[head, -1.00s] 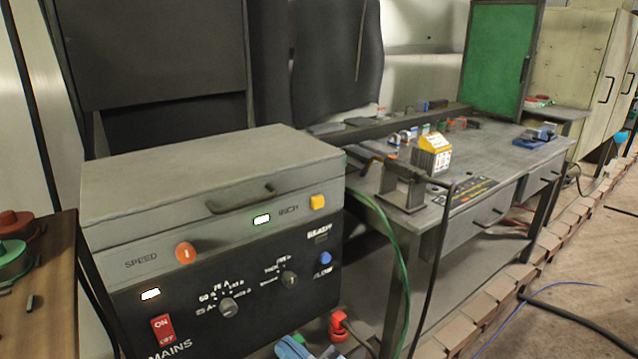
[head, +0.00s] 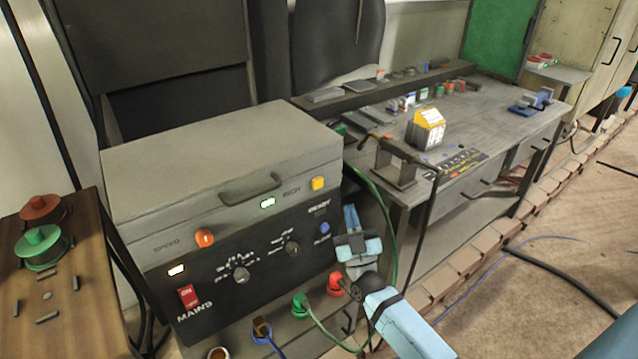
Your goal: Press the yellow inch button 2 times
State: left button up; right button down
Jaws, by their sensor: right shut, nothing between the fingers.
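My right gripper (head: 349,209) is light blue and dark, to the right of the box front and lower in the picture than the button. Its fingers are shut and empty, pointing up, apart from the button. My left gripper is out of view.
An orange speed knob (head: 204,238), a blue button (head: 324,228) and a red mains switch (head: 188,296) are on the box front. Coloured plugs with cables are below. A workbench (head: 480,125) stands at right, and a wooden table (head: 80,290) with spools at left.

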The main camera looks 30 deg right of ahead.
aim_at(318, 183)
pick_arm(q)
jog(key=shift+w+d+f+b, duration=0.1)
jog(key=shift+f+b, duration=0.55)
jog(key=shift+b, duration=0.95)
pick_arm(e)
jog(key=w, duration=0.8)
jog(key=shift+w+a, duration=0.3)
jog(key=shift+a, duration=0.1)
jog(key=shift+w, duration=0.1)
jog(key=shift+w, duration=0.3)
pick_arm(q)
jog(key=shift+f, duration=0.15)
pick_arm(e)
jog(key=shift+w, duration=0.5)
dwell(0.5)
dwell(0.3)
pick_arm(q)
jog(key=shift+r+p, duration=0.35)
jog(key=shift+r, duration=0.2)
pick_arm(e)
jog(key=shift+s, duration=0.95)
